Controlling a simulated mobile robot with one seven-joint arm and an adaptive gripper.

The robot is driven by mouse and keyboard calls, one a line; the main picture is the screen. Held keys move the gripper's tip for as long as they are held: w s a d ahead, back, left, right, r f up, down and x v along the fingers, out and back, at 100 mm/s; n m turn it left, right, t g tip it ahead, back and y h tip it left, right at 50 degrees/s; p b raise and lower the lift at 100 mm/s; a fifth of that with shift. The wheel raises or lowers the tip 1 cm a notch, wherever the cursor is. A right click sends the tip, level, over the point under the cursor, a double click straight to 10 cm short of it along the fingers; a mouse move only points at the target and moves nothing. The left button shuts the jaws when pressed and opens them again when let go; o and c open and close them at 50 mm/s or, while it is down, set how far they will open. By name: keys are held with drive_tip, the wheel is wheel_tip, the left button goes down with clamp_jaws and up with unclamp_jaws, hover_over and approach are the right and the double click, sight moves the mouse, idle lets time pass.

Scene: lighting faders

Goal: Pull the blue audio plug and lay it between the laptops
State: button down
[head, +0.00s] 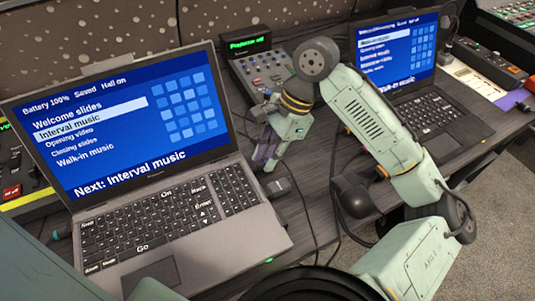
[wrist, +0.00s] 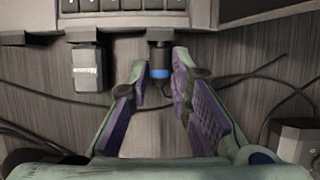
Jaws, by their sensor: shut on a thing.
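The blue audio plug (wrist: 159,72), dark with a blue band, stands at the side edge of the left laptop (head: 235,237) in the wrist view. It still meets that edge, as far as I can see. My gripper (wrist: 159,82) is shut on the plug, one purple-padded finger on each side. In the head view my gripper (head: 265,160) is beside the left laptop's right edge and hides the plug. The right laptop (head: 438,117) stands open at the back right. Bare desk (head: 312,190) lies between the laptops.
Thin cables (head: 306,215) cross the desk. A small mixer (head: 262,70) with a green display stands behind. A dark mouse-like object (head: 352,194) is near the arm.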

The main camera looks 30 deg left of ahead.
drive_tip(key=shift+w+d+p, duration=0.4)
drive_tip(key=shift+w+d, duration=0.3)
drive_tip(key=shift+w, duration=0.2)
drive_tip(key=shift+w+d+p, duration=0.35)
drive_tip(key=shift+w+d, duration=0.3)
drive_tip(key=shift+w, duration=0.2)
drive_tip(key=shift+r, duration=0.15)
